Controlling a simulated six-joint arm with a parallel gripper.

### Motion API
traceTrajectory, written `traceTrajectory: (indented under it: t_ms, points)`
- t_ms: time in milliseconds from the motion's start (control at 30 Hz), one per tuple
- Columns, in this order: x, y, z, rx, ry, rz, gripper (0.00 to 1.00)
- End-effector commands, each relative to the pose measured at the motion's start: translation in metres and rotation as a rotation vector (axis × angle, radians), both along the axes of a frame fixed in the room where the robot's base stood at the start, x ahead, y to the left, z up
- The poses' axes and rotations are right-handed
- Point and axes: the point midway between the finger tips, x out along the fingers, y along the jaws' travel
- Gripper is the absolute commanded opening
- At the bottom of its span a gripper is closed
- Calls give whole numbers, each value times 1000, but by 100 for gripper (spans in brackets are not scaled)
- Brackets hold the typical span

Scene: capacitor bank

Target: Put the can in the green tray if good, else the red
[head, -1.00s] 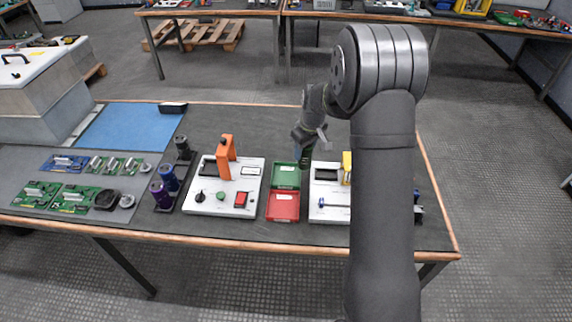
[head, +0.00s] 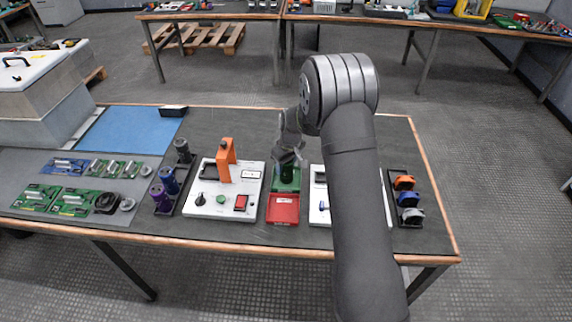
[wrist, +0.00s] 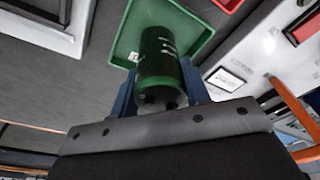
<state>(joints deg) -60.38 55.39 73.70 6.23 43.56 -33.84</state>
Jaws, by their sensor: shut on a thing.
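A dark green can (wrist: 160,62) with pale markings is between the fingers of my gripper (wrist: 160,85) in the wrist view. My gripper is shut on it. In the head view my gripper (head: 287,165) is over the green tray (head: 286,186), and the can (head: 287,172) shows there as a dark shape below the fingers. The green tray (wrist: 122,58) lies behind the can in the wrist view; I cannot tell whether the can touches it. The red tray (head: 283,208) is in front of the green one and looks empty.
A white test panel (head: 222,208) with an orange handle stands left of the trays. Another white panel (head: 318,208) is to the right, partly hidden by my arm. Dark, blue and purple cans (head: 169,180) stand in a rack further left.

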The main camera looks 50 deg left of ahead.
Motion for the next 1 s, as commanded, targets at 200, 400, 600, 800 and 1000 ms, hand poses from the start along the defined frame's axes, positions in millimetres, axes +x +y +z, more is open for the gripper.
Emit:
traceTrajectory:
  t_ms: [200,400,600,800,1000]
  points:
    - [0,0,-3,0,0,0,58]
    - [0,0,-3,0,0,0,64]
    - [0,0,3,1,-1,0,64]
    - [0,-5,34,3,-2,1,64]
    - [1,-11,78,3,-2,1,64]
